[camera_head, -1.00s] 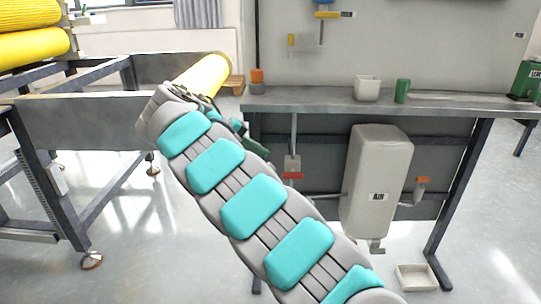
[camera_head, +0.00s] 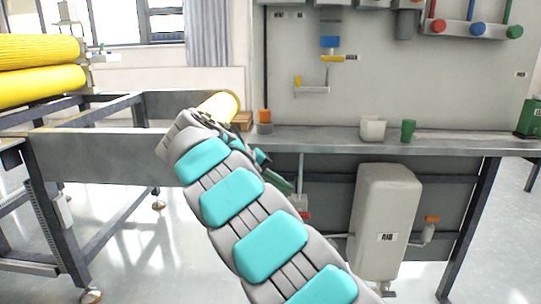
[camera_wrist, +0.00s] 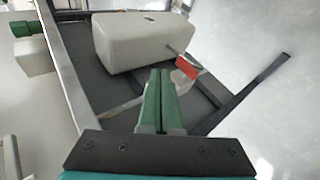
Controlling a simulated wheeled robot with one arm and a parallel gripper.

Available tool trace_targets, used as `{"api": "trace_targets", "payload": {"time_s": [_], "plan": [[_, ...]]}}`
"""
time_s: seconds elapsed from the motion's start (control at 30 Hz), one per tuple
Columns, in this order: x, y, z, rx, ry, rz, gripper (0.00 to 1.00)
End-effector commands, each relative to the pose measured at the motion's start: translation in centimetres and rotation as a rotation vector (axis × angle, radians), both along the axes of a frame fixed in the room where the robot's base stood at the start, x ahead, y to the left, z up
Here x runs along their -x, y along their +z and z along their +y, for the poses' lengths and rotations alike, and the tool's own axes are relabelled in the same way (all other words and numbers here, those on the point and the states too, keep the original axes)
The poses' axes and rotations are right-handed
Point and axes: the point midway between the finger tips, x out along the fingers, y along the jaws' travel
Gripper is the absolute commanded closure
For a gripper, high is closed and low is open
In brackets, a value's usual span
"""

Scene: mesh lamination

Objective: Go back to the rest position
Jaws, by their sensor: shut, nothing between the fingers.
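My gripper shows in the wrist view (camera_wrist: 160,82) with its two green fingers together and nothing between them. In the head view, my arm reaches up from the bottom, and the green fingers (camera_head: 277,180) show partly behind it, in front of the bench. The gripper is in free air, apart from the bench as far as I can tell.
A grey workbench (camera_head: 330,138) carries a white container (camera_head: 373,129) and a green cup (camera_head: 408,130). A white tank (camera_head: 383,222) hangs under it, also in the wrist view (camera_wrist: 140,40). A roller machine (camera_head: 110,145) stands left. The floor (camera_head: 135,245) between is clear.

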Motion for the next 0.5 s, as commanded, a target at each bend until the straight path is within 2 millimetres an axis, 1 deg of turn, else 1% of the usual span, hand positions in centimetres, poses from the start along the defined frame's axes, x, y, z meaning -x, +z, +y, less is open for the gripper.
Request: {"api": "trace_targets", "payload": {"time_s": [0.03, 0.1, 0.17, 0.2, 0.27, 0.3, 0.37, 0.4, 0.47, 0.5], "plan": [[1.0, 0.8, -2.2, -0.005, -0.032, 0.008, 1.0], [2.5, 1.2, -4.9, -0.018, -0.074, 0.027, 1.0], [3.8, 1.2, -7.1, -0.035, -0.104, 0.044, 1.0], [4.8, 1.5, -8.4, -0.05, -0.122, 0.05, 1.0], [6.5, 1.3, -10.4, -0.074, -0.154, 0.071, 1.0], [7.7, 1.3, -11.6, -0.093, -0.173, 0.079, 1.0], [9.5, 1.0, -13.3, -0.124, -0.198, 0.095, 1.0], [10.8, 0.8, -14.3, -0.147, -0.215, 0.106, 1.0], [12.8, 0.3, -15.6, -0.183, -0.239, 0.121, 1.0], [14.3, -0.1, -16.5, -0.209, -0.255, 0.134, 1.0]]}}
